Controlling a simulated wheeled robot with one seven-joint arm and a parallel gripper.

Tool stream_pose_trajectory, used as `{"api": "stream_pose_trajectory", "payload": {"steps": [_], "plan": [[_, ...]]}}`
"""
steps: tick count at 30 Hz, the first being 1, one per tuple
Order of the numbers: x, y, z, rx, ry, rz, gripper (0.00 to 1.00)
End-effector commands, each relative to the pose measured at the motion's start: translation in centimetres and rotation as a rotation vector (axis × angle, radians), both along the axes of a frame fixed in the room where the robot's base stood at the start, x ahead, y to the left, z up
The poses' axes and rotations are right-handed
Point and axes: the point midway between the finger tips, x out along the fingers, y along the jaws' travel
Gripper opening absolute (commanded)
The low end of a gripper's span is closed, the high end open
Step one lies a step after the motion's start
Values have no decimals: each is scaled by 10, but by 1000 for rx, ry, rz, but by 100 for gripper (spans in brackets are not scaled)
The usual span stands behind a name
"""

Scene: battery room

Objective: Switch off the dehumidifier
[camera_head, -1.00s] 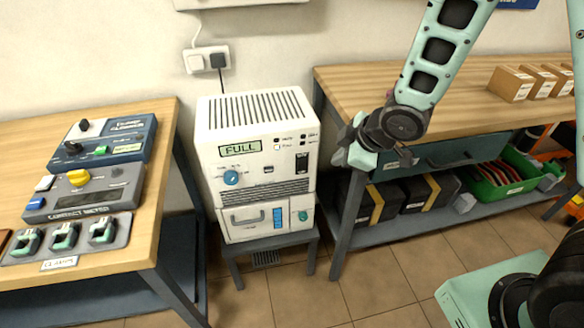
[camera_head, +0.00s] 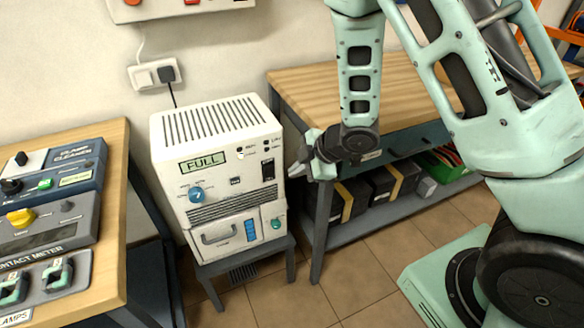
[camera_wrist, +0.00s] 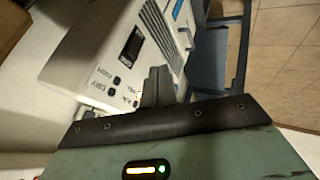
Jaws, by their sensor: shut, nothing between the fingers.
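The dehumidifier (camera_head: 215,118) is a white box on a small grey stool between two benches. Its display reads FULL (camera_head: 203,161). Its front has a blue knob (camera_head: 196,195), a black rocker switch (camera_head: 268,170) at the right, small buttons above that, and a tank drawer (camera_head: 222,232) below. My gripper (camera_head: 296,171) is shut and empty, just right of the dehumidifier's front edge, at about the rocker's height. In the wrist view the closed fingers (camera_wrist: 158,85) lie in front of the dehumidifier's panel (camera_wrist: 100,45). Whether they touch it I cannot tell.
The left bench (camera_head: 110,170) holds a clamp cleaner and contact meter. The right bench (camera_head: 300,88) stands close behind my gripper, with dark cases (camera_head: 352,200) on its lower shelf.

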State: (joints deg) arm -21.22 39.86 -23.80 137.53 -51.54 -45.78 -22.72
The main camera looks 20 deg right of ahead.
Motion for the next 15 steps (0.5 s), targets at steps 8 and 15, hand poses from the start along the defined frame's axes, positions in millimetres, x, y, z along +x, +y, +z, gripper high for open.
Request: {"api": "stream_pose_trajectory", "payload": {"steps": [8, 15], "plan": [[27, 23, -47, -1, 1, 4, 0], [59, 32, -57, 0, -3, 1, 0]]}}
